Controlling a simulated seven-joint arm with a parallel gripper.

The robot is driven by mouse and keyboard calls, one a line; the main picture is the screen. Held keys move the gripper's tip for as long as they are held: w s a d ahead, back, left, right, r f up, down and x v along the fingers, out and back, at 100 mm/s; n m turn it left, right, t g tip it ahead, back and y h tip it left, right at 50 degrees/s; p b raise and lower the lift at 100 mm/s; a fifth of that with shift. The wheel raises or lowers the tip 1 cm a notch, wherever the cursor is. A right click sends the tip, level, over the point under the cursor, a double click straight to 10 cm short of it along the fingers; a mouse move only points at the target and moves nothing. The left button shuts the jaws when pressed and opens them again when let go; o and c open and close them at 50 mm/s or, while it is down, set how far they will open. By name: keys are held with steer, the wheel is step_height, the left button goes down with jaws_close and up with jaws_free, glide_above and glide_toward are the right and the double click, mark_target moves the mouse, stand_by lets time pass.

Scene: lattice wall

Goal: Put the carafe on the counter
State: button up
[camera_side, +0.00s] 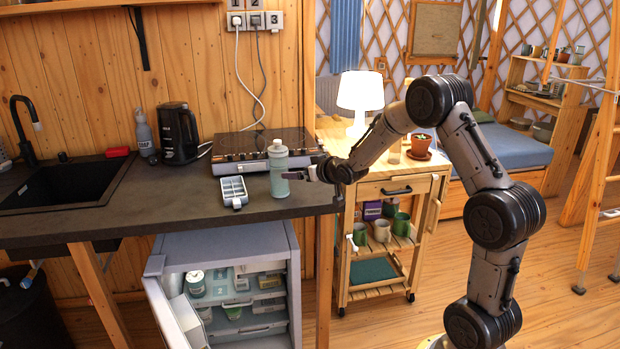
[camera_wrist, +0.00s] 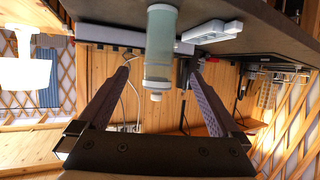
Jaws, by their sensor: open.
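The carafe (camera_side: 279,168) is a pale green bottle-like vessel with a lighter cap. It stands upright on the dark counter (camera_side: 130,208), near its front edge and right end. My gripper (camera_side: 297,174) is just right of the carafe at about mid-height, with its fingers pointing at it. In the wrist view, which is upside down, the carafe (camera_wrist: 161,45) appears between the directions of the two spread fingers (camera_wrist: 160,70), with its cap downward in the picture. The fingers are open and hold nothing. Whether a finger touches the carafe cannot be told.
A white tray-like item (camera_side: 233,191) lies left of the carafe. A cooktop (camera_side: 255,147) is behind it. A black kettle (camera_side: 178,134), a soap bottle (camera_side: 144,133) and a sink (camera_side: 62,186) are farther left. An open fridge (camera_side: 228,260) stands below; a wooden cart (camera_side: 390,190) with a lamp stands right.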

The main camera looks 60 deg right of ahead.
steer(key=s+a+r+n+g+y, duration=0.1)
steer(key=s+a+r, duration=0.3)
steer(key=s+a, duration=0.3)
steer(key=s+a+r+n+g+y, duration=0.1)
steer(key=s+a+r+g, duration=0.1)
steer(key=s+a+r, duration=0.55)
steer(key=s+a+f+n+g+y, duration=0.1)
steer(key=s+a+f+g, duration=0.1)
steer(key=s+a, duration=0.4)
steer(key=s+a+f+n+g+y, duration=0.1)
steer(key=s+a+f, duration=0.3)
steer(key=s, duration=1)
steer(key=shift+s+a+g+y, duration=0.3)
steer(key=shift+a+g+y, duration=0.15)
steer(key=shift+a, duration=0.6)
